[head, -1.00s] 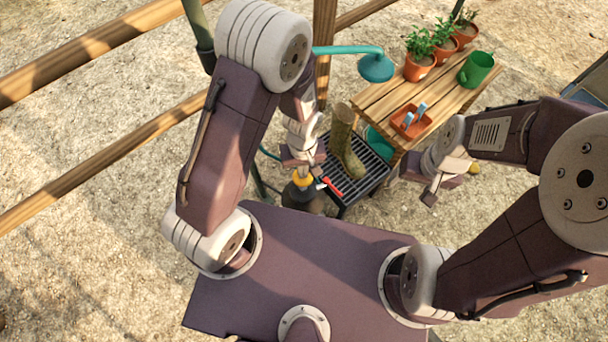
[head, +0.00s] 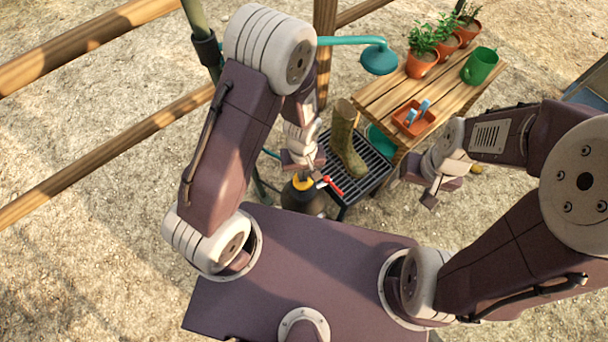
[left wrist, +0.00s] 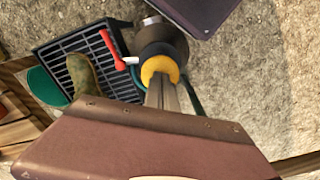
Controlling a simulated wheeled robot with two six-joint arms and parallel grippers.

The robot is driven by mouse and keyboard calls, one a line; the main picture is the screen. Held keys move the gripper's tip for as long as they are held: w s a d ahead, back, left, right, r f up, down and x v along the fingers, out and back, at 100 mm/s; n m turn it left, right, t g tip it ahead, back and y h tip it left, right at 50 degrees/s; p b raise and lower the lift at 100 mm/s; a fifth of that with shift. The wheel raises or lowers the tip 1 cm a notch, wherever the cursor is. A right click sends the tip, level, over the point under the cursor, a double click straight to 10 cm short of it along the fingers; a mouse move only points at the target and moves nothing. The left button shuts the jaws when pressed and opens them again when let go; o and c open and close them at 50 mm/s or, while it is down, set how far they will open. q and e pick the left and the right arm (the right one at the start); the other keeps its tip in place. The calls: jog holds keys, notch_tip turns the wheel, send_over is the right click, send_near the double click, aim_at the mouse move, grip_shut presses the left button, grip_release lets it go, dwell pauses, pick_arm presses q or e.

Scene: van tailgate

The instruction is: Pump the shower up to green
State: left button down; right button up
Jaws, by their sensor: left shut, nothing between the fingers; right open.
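The shower has a teal head (head: 379,58) on a curved pipe and a dark rounded tank (head: 302,201). A yellow pump handle (head: 303,184) sits on top of the tank, and a red lever (head: 334,187) sticks out beside it. In the left wrist view the yellow handle (left wrist: 160,69) and red lever (left wrist: 110,48) lie above my shut fingers. My left gripper (head: 302,173) is shut and empty, directly over the handle; whether it touches is unclear. My right gripper (head: 431,199) is open and empty, right of the grate. No green gauge marking is readable.
A rubber boot (head: 347,140) stands on a black grate (head: 375,168) right of the tank. A wooden table (head: 450,97) behind holds potted plants, a green watering can (head: 480,66) and an orange tray (head: 411,119). Wooden rails (head: 100,152) run at left.

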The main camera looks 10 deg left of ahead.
pick_arm(q)
jog(key=shift+f, duration=0.45)
notch_tip(320, 180, up, 6)
jog(key=p, duration=0.5)
jog(key=shift+f, duration=0.45)
jog(key=shift+f+b, duration=1.9)
jog(key=shift+f, duration=0.7)
notch_tip(320, 180, up, 6)
jog(key=p, duration=0.5)
jog(key=shift+f+p, duration=0.15)
jog(key=shift+p, duration=0.2)
jog(key=shift+f, duration=0.25)
